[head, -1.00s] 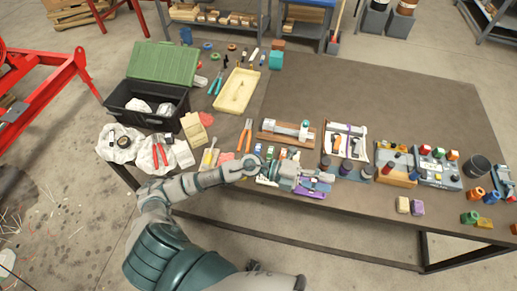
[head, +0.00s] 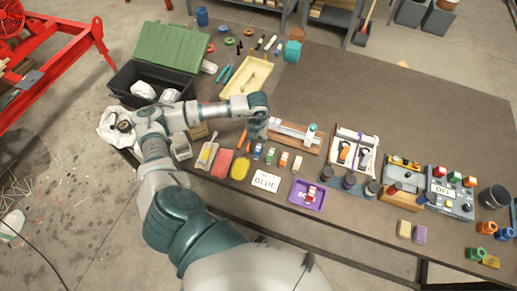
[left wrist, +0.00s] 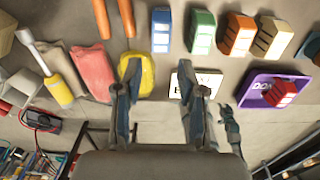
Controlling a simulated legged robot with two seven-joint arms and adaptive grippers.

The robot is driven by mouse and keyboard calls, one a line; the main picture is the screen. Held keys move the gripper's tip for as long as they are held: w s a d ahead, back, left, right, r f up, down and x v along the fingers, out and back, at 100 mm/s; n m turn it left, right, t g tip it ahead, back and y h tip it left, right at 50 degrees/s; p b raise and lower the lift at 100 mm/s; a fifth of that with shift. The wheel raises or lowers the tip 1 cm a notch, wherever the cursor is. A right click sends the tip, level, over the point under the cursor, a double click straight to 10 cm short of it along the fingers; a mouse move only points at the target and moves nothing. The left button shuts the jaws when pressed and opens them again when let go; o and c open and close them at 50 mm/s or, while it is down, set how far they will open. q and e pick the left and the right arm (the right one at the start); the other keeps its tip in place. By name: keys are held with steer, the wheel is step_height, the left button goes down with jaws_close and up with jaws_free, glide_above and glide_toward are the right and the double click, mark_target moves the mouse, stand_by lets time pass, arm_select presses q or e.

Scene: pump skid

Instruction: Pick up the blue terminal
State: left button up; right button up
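The blue terminal (head: 258,151) stands on the table at the left end of a short row of terminals. It also shows at the top of the left wrist view (left wrist: 161,30). My left gripper (head: 257,132) is just behind it in the head view. In the left wrist view my left gripper (left wrist: 160,80) has its fingers spread with nothing between them, and the blue terminal lies beyond the fingertips. A white card (head: 265,181) reading BLUE lies in front of the row. A purple tray (head: 299,203) holds a red terminal (head: 311,194). My right gripper is not in view.
A green terminal (head: 270,155) stands close right of the blue one, then an orange one (head: 284,159) and another (head: 297,163). A yellow pad (head: 240,168) and red pad (head: 221,163) lie to the left. A wooden block with a pipe (head: 295,135) lies behind.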

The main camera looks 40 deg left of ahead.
mark_target(258, 149)
arm_select(q)
steer(key=f, duration=0.3)
steer(key=shift+w+d+f, duration=0.1)
steer(key=shift+w+f, duration=0.15)
steer(key=shift+w, duration=0.1)
steer(key=shift+s+f, duration=0.1)
steer(key=shift+f, duration=0.5)
steer(key=shift+s+f, duration=0.1)
steer(key=shift+f, duration=0.25)
step_height(258, 149, down, 4)
steer(key=shift+r+p, duration=0.1)
steer(key=shift+p, duration=0.45)
steer(key=shift+f, duration=0.3)
steer(key=c, duration=0.6)
jaws_close()
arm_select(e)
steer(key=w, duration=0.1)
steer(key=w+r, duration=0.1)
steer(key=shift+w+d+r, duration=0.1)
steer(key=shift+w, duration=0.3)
